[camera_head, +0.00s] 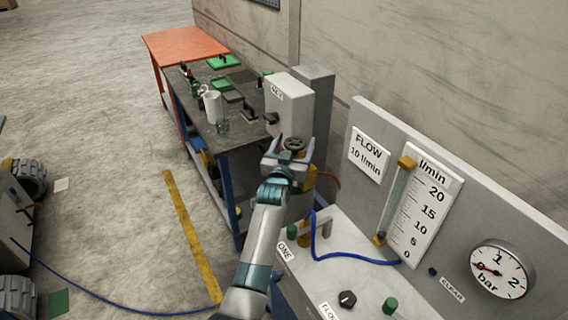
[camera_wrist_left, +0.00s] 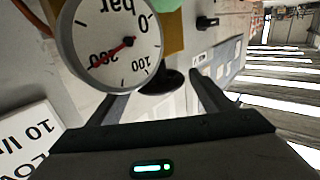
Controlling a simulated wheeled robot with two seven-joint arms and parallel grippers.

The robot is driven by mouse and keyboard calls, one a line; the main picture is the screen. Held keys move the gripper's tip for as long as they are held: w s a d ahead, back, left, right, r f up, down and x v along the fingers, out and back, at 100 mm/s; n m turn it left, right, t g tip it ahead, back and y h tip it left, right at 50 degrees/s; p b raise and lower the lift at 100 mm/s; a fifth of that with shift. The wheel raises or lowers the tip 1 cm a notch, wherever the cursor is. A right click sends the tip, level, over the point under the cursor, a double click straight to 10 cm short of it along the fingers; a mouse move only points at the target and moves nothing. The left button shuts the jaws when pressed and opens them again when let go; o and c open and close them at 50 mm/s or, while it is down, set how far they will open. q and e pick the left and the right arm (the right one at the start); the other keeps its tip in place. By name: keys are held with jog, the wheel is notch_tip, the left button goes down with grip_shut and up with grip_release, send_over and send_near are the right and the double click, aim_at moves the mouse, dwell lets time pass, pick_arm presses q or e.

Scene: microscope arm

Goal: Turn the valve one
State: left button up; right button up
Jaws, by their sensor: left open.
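A black round handwheel (camera_head: 294,144) sits at the far end of my left arm in the head view. In the left wrist view a dark round wheel (camera_wrist_left: 162,80) lies between the fingers, beyond their tips. My left gripper (camera_head: 287,154) is open around or just short of the wheel; contact cannot be told. A label reading ONE (camera_head: 285,251) is on the grey bench's near edge, with a green knob (camera_head: 292,231) beside it. Whether that label belongs to the knob or to the wheel cannot be told. My right gripper is not in view.
A round bar gauge (camera_wrist_left: 112,45) is close by in the left wrist view. A flow panel (camera_head: 425,205) with a second gauge (camera_head: 498,270) stands right. A blue hose (camera_head: 345,256) crosses the grey bench. A dark worktable (camera_head: 240,135) with a grey box (camera_head: 290,103) lies beyond.

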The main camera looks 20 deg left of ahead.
pick_arm(q)
jog(key=s+p, duration=0.1)
jog(key=s, duration=1.2)
jog(key=shift+s, duration=0.3)
